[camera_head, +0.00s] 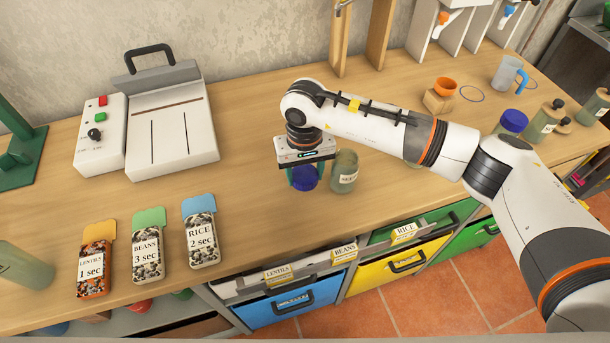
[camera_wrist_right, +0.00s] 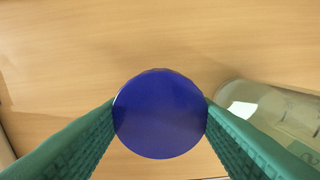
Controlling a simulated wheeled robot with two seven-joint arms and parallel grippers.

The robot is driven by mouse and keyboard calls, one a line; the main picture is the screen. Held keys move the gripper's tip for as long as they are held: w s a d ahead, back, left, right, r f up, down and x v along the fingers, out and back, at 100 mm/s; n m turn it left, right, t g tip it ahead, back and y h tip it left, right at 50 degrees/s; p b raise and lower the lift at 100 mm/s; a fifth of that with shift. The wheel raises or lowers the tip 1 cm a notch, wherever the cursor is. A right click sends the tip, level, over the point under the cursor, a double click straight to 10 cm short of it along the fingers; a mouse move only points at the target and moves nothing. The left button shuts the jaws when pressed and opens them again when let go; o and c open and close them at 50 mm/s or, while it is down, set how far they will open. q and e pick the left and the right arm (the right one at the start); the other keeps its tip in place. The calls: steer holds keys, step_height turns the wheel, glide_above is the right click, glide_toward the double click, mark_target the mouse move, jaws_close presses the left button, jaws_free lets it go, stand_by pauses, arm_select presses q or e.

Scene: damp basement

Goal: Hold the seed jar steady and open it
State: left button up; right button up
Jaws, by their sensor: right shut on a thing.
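My right gripper (camera_head: 304,170) points down over the bench with its green fingers shut on a round blue lid (camera_head: 304,181). In the right wrist view the lid (camera_wrist_right: 160,114) sits between both fingers, and no jar shows beneath it. A greenish glass jar (camera_head: 345,173) with a pale label stands upright just right of the gripper, with no blue lid on it; the label is too small to read surely. This jar also shows at the right edge of the right wrist view (camera_wrist_right: 268,115), apart from the lid. My left gripper is not in view.
On the wooden bench (camera_head: 250,215) stand a white machine (camera_head: 170,130) and lentil, bean and rice packets (camera_head: 146,245). A glass vessel (camera_head: 22,265) is at the left edge. Another blue-lidded jar (camera_head: 512,123) and several jars stand right. Coloured drawers (camera_head: 293,308) lie below the front edge.

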mark_target(305, 174)
step_height(305, 174, down, 3)
steer(key=shift+s+f+p, duration=0.1)
steer(key=shift+p, duration=0.3)
steer(key=shift+f+b, duration=0.2)
steer(key=shift+b, duration=0.1)
steer(key=o, duration=1.1)
steer(key=shift+r, duration=0.1)
steer(key=shift+r, duration=0.1)
